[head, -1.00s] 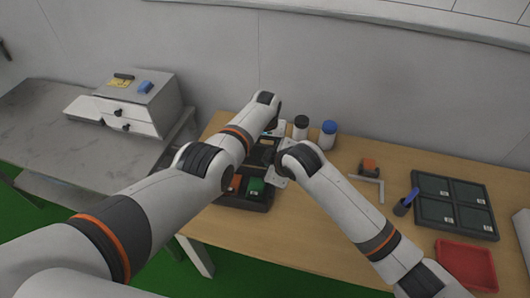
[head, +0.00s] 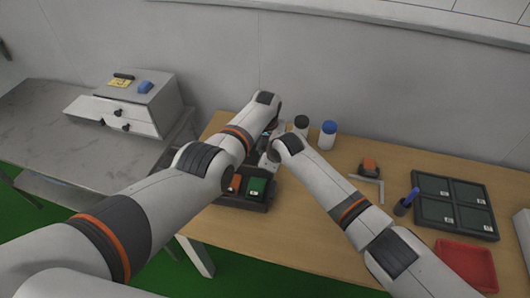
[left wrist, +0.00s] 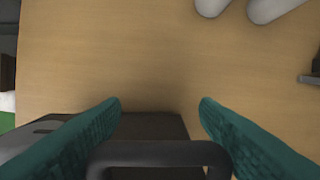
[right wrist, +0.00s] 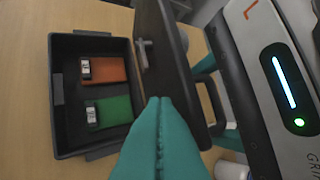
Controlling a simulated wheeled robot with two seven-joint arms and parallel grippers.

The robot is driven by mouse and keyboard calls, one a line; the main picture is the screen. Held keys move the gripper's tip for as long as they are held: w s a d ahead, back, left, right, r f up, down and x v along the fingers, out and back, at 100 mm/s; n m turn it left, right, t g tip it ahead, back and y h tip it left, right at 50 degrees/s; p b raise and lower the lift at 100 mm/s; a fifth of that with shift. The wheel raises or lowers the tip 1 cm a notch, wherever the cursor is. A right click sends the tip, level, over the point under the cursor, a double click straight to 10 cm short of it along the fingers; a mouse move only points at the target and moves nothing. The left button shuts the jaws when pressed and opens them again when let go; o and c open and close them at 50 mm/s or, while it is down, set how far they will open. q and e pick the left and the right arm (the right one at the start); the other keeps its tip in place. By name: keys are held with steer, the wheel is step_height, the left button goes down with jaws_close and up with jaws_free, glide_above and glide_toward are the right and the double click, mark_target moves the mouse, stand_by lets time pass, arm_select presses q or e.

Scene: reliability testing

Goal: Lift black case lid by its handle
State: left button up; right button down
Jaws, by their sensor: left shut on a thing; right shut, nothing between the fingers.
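The black case (head: 240,204) stands on the wooden table, partly hidden by my arms in the head view. In the right wrist view the case base (right wrist: 70,140) is open and its black lid (right wrist: 172,60) stands up steeply beside it. My left gripper (left wrist: 160,104) is shut on the lid's black handle (left wrist: 160,153), with a teal finger at each side; the handle also shows in the right wrist view (right wrist: 214,98). My right gripper (right wrist: 160,102) is shut and empty, its fingertips close to the lid's inner side; contact cannot be told.
An orange block (right wrist: 104,69) and a green block (right wrist: 108,112) lie in the base. A black-capped bottle (head: 301,125) and a blue-capped bottle (head: 328,135) stand behind. A dark compartment tray (head: 455,204) and a red tray (head: 466,264) are at the right.

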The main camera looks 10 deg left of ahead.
arm_select(q)
steer(key=shift+s+f, duration=0.25)
steer(key=shift+f, duration=0.1)
